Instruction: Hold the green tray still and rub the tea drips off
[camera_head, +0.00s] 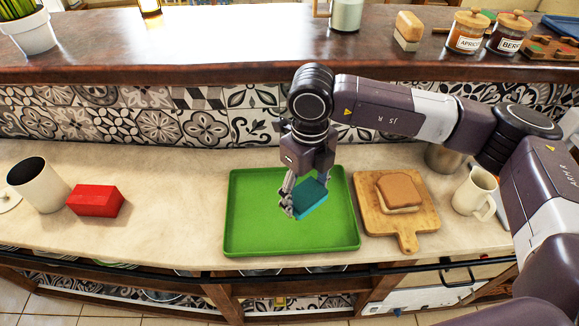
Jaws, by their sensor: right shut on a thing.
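The green tray (255,238) lies flat on the pale counter in the middle of the view. My right gripper (300,200) points down over the tray and is shut on a teal sponge-like block (310,199). The block is over the middle of the tray; I cannot tell whether it touches the surface. No tea drips can be made out on the visible green surface; the part under the gripper and block is hidden. My left gripper is not in view.
Right of the tray is a wooden board (407,234) with bread (399,190), then a cream mug (474,192). On the left are a red block (96,200) and a white canister (38,184). Jars (467,32) stand on the upper shelf.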

